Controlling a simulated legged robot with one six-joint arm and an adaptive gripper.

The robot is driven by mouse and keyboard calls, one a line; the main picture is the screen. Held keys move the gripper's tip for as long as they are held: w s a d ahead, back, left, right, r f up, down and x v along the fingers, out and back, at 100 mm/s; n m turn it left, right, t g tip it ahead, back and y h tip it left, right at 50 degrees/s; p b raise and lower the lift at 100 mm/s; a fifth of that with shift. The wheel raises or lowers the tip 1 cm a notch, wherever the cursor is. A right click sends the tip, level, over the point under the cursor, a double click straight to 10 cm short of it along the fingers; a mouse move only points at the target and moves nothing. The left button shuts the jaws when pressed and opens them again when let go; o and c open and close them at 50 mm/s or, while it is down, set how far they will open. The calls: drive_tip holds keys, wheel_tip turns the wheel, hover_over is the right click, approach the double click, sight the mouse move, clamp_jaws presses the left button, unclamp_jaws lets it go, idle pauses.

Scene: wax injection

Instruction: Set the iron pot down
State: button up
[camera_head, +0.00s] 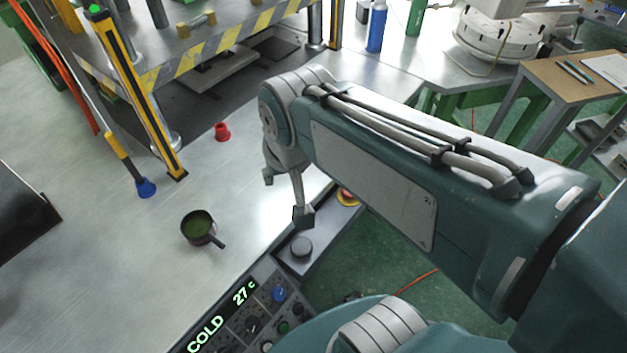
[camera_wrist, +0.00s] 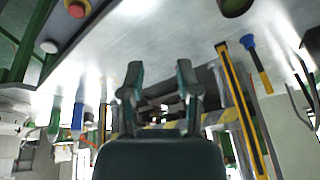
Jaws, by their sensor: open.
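The iron pot (camera_head: 200,229) is a small dark round pan with green contents and a short handle pointing down and right. It stands upright on the grey metal worktop (camera_head: 95,265). My gripper (camera_head: 286,198) is to the right of the pot, apart from it, near the worktop's right edge. In the wrist view my gripper (camera_wrist: 160,78) shows two spread fingers with nothing between them. A dark round shape cut off at the top edge there looks like the pot (camera_wrist: 235,5).
A red cup (camera_head: 222,131) stands behind the pot. A blue-and-yellow tool (camera_head: 146,188) and a striped post (camera_head: 140,90) rise at its back left. A control panel (camera_head: 245,315) reading COLD 27 c lies at the front. Open worktop surrounds the pot.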

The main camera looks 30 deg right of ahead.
drive_tip(key=shift+n+t, duration=0.8)
drive_tip(key=s+d, duration=0.2)
drive_tip(key=s, duration=0.1)
drive_tip(key=s+d, duration=0.1)
drive_tip(key=s, duration=0.1)
drive_tip(key=shift+d+r, duration=0.1)
drive_tip(key=shift+r, duration=0.25)
